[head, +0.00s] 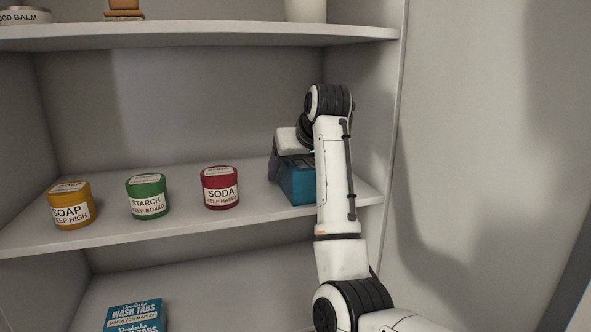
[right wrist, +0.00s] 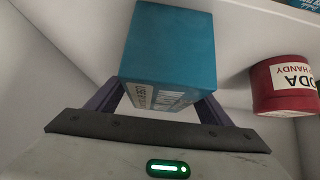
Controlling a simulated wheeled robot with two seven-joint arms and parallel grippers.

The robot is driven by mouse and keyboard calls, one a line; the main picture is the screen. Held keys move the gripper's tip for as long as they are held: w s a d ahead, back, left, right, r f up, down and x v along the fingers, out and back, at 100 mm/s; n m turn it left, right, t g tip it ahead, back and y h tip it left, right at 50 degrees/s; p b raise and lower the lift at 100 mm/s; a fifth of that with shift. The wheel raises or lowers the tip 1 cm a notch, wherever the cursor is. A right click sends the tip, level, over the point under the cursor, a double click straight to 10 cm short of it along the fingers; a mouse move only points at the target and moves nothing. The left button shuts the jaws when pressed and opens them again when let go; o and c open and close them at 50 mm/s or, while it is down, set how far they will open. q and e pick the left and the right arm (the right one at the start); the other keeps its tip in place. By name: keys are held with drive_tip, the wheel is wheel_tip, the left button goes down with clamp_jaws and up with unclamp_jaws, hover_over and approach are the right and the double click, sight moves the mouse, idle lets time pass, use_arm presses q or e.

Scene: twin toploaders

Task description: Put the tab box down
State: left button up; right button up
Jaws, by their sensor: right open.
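The tab box, a blue carton (head: 297,182), stands on the middle shelf near its right end, partly hidden behind my right arm. In the right wrist view the blue box (right wrist: 168,48) is between the two purple fingers, with part of a printed label showing. My right gripper (head: 283,160) is at the box and its jaws are open around it; the fingertips are mostly hidden by the box. It also shows in the right wrist view (right wrist: 165,98). My left gripper is not in view.
A red SODA tub (head: 220,188) stands left of the box, then a green STARCH tub (head: 148,196) and a yellow SOAP tub (head: 71,205). Blue WASH TABS packaging (head: 135,315) is on the lower shelf. The upper shelf (head: 200,36) overhangs. The cabinet side wall is at right.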

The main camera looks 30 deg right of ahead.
sight(303, 164)
drive_tip(key=shift+r, duration=0.1)
drive_tip(key=shift+s+r, duration=0.15)
drive_tip(key=shift+r, duration=0.05)
drive_tip(key=b+v, duration=0.1)
drive_tip(key=v, duration=1)
drive_tip(key=shift+a+p, duration=0.15)
drive_tip(key=shift+p, duration=0.25)
drive_tip(key=shift+s+r, duration=0.15)
